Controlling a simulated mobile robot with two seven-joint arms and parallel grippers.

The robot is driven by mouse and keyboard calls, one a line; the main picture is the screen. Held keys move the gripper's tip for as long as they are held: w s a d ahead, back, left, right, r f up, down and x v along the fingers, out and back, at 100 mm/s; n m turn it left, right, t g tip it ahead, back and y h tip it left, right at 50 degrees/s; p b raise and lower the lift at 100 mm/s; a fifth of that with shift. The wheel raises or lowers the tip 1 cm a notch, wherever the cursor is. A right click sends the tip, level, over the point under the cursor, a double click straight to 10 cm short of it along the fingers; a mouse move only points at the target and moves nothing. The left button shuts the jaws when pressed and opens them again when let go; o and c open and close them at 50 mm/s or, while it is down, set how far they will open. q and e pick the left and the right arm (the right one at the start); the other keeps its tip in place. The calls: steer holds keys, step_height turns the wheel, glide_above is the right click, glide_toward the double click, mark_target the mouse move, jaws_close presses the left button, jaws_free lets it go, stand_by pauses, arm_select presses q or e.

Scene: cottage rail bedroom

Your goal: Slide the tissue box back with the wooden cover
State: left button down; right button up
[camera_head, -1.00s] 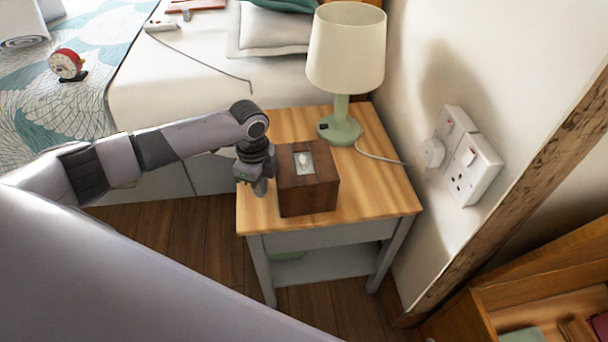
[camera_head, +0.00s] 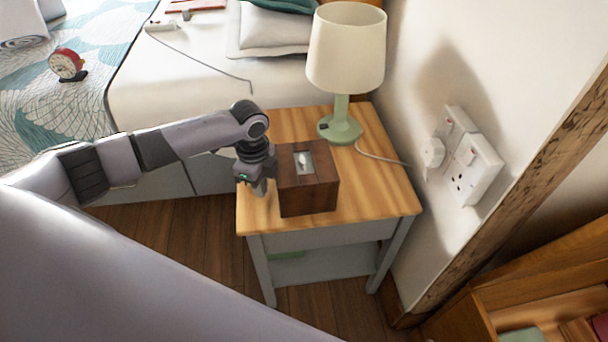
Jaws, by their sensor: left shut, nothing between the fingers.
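The tissue box with the dark wooden cover (camera_head: 308,193) stands upright near the front of the bedside table (camera_head: 385,190). A white tissue shows in the pale opening on its top. My left gripper (camera_head: 260,190) is shut and empty, pointing down at the left side of the box, close against it. I cannot tell whether the fingers touch the cover. My right gripper is not in view.
A lamp (camera_head: 346,50) with a green base stands behind the box, its cord running right to a wall socket (camera_head: 472,168). Bare tabletop lies between box and lamp and to the right. The bed (camera_head: 180,85) stands behind left.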

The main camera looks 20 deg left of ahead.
mark_target(305, 160)
arm_select(q)
steer(key=shift+s+f, duration=0.1)
steer(key=shift+f, duration=0.05)
